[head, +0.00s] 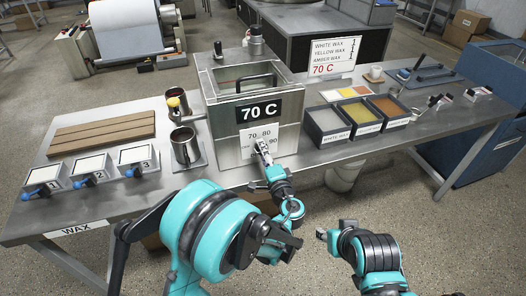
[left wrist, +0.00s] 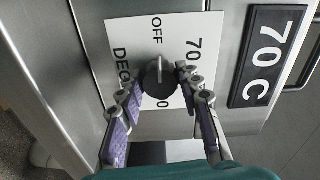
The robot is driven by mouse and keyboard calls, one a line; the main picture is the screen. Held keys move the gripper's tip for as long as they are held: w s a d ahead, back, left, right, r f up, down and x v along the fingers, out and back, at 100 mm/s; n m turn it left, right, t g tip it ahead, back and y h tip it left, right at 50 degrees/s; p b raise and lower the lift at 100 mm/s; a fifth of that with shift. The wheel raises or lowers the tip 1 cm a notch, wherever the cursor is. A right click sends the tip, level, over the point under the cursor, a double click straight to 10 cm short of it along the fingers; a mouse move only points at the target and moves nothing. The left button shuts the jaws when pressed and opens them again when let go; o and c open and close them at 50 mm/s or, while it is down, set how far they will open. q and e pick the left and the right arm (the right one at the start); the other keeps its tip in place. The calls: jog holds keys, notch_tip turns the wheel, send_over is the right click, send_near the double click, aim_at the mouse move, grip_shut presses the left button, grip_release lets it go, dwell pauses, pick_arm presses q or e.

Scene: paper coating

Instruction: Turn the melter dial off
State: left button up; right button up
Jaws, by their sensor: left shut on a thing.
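The melter (head: 252,92) is a steel box with a "70 C" sign on the middle of the table. Its dial (left wrist: 159,82) is a round black knob on a white card (left wrist: 120,32) marked OFF, 70 and DEG. In the left wrist view the knob's light pointer points up towards OFF. My left gripper (head: 264,152) is at the melter's front and hides the dial in the head view. In the left wrist view its fingers (left wrist: 158,84) are on both sides of the knob, shut on it. My right gripper (head: 323,236) is low in front of the table, its jaws unclear.
Metal pitchers (head: 185,147) and numbered trays (head: 88,167) stand left of the melter. Wax bins (head: 362,116) stand on its right. A wax price-style sign (head: 331,57) is behind them. The table's front edge lies close below my left arm.

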pick_arm(q)
jog(key=shift+n, duration=0.4)
jog(key=o, duration=1.2)
jog(key=shift+c, duration=0.2)
jog(key=v, duration=0.7)
jog(key=shift+s, duration=0.25)
